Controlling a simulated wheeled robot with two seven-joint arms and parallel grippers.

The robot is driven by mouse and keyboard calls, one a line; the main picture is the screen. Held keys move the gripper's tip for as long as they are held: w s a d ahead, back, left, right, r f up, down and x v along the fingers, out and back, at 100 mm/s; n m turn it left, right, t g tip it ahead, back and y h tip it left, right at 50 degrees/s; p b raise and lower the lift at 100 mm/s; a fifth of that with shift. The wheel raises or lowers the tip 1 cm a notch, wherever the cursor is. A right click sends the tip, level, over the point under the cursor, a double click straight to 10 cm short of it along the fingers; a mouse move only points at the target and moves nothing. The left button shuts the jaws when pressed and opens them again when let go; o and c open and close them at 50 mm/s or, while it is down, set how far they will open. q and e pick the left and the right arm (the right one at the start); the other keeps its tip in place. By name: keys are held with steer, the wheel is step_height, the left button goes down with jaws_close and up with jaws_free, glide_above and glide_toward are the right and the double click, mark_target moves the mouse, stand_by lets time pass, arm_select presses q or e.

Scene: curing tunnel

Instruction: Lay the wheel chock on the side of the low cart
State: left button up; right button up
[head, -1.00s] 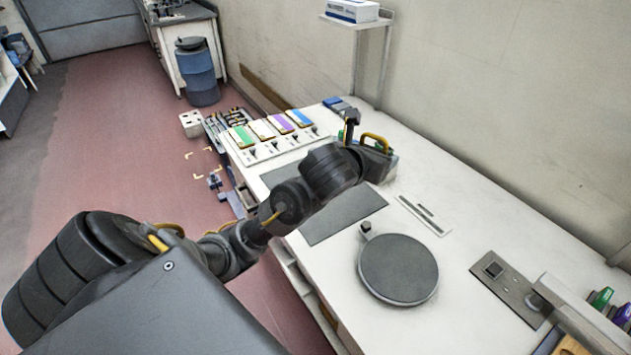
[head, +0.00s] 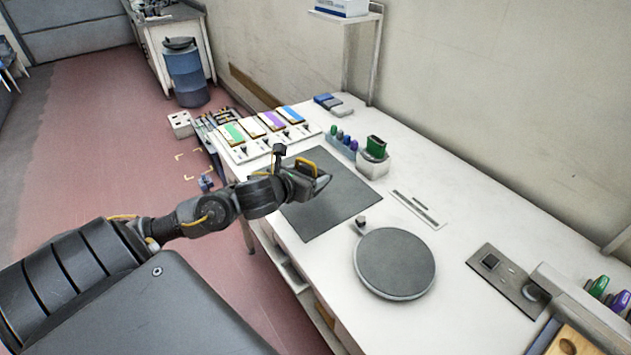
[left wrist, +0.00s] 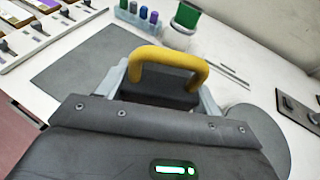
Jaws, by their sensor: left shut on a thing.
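My left gripper (head: 318,178) is over the dark grey mat on the white bench. In the left wrist view its two pale fingers (left wrist: 163,90) are shut on a dark piece with a yellow loop handle, which I take to be the wheel chock (left wrist: 165,56). Its yellow handle also shows in the head view (head: 307,167). Most of its body is hidden by the gripper. I cannot make out the low cart for certain in either view. My right gripper is not in view.
The bench holds the grey mat (head: 335,205), a round dark plate (head: 395,262), a green-topped container (head: 374,160), a rack of small bottles (head: 341,141) and coloured panels (head: 268,125). Yellow corner marks (head: 190,165) lie on the open red floor. A blue drum (head: 187,78) stands farther back.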

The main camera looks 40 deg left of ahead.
arm_select(q)
steer(key=w+a+f, duration=0.1)
steer(key=w+f, duration=0.1)
steer(key=w+a+f+p, duration=0.1)
steer(key=w+f, duration=0.1)
steer(key=w+a+f, duration=0.1)
steer(key=w+f, duration=0.1)
steer(key=w, duration=0.1)
steer(key=shift+a+p, duration=0.25)
steer(key=shift+p, duration=0.05)
steer(key=shift+w+a+f, duration=0.2)
steer(key=shift+w+f, duration=0.3)
steer(key=shift+f, duration=0.2)
step_height(320, 180, down, 3)
steer(key=shift+r+p, duration=0.1)
steer(key=shift+p, duration=0.65)
steer(key=shift+f, duration=0.2)
steer(key=shift+f, duration=0.1)
steer(key=o, duration=0.8)
steer(key=shift+f, duration=0.1)
steer(key=o, duration=0.4)
steer(key=shift+o, duration=0.2)
steer(key=shift+r, duration=0.2)
